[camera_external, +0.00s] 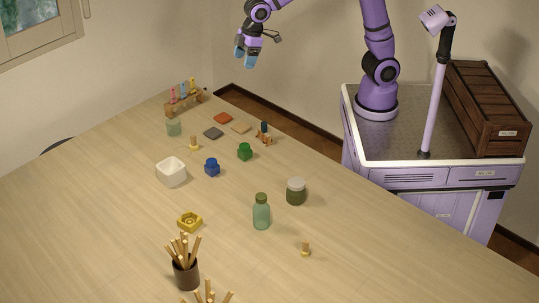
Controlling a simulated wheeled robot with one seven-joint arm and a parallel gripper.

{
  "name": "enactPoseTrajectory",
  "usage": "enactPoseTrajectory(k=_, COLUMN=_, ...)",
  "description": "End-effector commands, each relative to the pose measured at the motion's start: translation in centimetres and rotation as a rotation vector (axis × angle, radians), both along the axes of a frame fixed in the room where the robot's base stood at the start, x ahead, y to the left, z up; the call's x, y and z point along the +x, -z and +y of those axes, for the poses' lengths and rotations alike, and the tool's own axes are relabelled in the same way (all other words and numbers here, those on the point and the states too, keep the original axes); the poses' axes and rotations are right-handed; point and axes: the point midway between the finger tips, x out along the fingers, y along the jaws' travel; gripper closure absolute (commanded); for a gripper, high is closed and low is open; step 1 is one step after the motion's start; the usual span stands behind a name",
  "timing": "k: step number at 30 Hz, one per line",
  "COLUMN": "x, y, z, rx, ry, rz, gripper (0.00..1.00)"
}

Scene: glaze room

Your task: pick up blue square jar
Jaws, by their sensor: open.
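The blue square jar (212,167) stands on the wooden table, just right of a small white square bowl. It is small, with a narrower blue top. My gripper (245,57) is open and empty, with light blue fingertips pointing down. It hangs high at the top of the view, beyond the table's far edge and well apart from the jar.
A green jar (245,151) stands right of the blue one, and the white bowl (171,172) left. A green bottle (261,212), a dark jar with a pale lid (295,192) and a yellow piece (189,221) stand nearer. A rack (184,103) stands at the back.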

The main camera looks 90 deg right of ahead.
Motion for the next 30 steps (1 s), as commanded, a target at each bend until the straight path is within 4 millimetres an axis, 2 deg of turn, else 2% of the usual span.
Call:
enactPoseTrajectory(k=3, x=2.9, y=3.0, z=3.1, rx=-0.007, ry=-0.051, rz=0.024, gripper=0.26)
enactPoseTrajectory(k=9, x=6.8, y=8.4, z=8.1, rx=-0.017, ry=-0.131, rz=0.058, gripper=0.26)
enactPoseTrajectory(k=18, x=10.6, y=17.6, z=15.4, rx=-0.029, ry=-0.242, rz=0.103, gripper=0.26)
enactPoseTrajectory(k=22, x=11.2, y=20.3, z=17.2, rx=-0.031, ry=-0.270, rz=0.114, gripper=0.26)
enactPoseTrajectory(k=30, x=11.5, y=22.5, z=18.3, rx=-0.033, ry=-0.286, rz=0.119, gripper=0.26)
